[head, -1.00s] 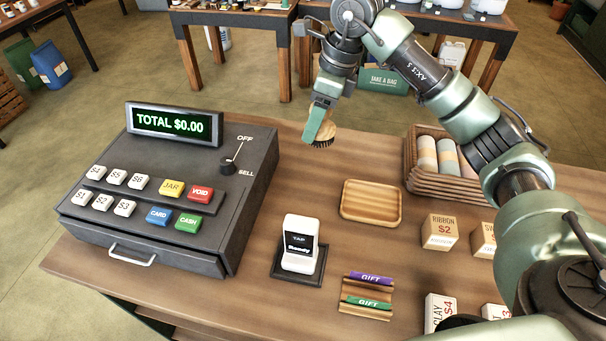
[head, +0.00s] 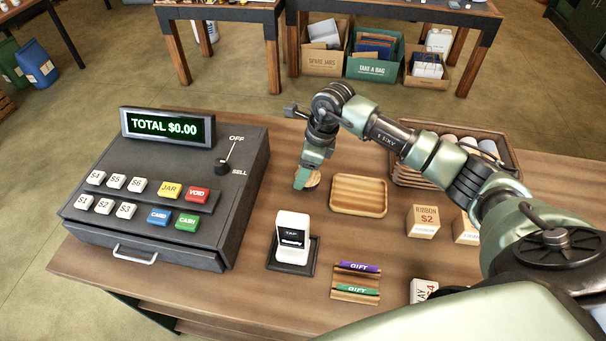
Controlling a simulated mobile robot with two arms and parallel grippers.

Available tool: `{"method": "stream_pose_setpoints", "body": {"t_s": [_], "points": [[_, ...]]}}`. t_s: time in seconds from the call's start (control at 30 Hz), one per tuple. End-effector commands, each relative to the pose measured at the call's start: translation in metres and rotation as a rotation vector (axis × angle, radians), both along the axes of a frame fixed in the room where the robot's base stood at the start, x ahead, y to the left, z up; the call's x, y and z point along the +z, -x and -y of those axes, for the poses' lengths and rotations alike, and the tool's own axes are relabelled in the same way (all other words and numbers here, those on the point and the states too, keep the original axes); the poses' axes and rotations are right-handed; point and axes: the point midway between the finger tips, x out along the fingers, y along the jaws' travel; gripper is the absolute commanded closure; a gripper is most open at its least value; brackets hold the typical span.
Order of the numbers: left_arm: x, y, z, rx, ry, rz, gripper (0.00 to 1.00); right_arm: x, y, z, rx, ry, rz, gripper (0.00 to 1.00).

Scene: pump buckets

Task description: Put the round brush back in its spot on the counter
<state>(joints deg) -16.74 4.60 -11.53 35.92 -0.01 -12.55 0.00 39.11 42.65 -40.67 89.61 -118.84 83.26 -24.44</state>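The round brush (head: 314,180) has a pale wooden body, and only a small part of it shows beside the fingers. My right gripper (head: 306,178) comes in from the right and is shut on it. It holds the brush low over the counter, just left of the shallow wooden tray (head: 358,195). I cannot tell whether the brush touches the counter, and its bristles are hidden. The tray is empty. My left gripper is not in view.
The cash register (head: 165,190) stands at left, with the card reader (head: 293,240) in front of the brush. Gift card holder (head: 356,281), ribbon box (head: 423,221) and wicker basket (head: 408,178) are near.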

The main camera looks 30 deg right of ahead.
Motion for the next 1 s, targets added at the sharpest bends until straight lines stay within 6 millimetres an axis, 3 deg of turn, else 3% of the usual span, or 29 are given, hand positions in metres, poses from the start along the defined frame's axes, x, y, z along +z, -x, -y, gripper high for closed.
{"method": "stream_pose_setpoints", "body": {"t_s": [0.2,0.6,0.63,0.7,1.0], "points": [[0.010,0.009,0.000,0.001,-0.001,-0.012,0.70,-0.029,0.001,-0.001,-0.001,-0.002,-0.004,0.79],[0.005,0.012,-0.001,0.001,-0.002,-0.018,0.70,-0.037,0.000,0.000,0.000,-0.001,-0.001,0.79],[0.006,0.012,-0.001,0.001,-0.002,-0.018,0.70,-0.035,0.000,0.000,0.000,-0.001,-0.001,0.33],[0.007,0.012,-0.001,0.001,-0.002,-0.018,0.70,-0.035,0.001,0.000,0.000,-0.001,-0.001,0.19],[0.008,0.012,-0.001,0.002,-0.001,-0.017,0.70,-0.034,0.001,0.000,0.001,-0.001,-0.002,0.19]]}}
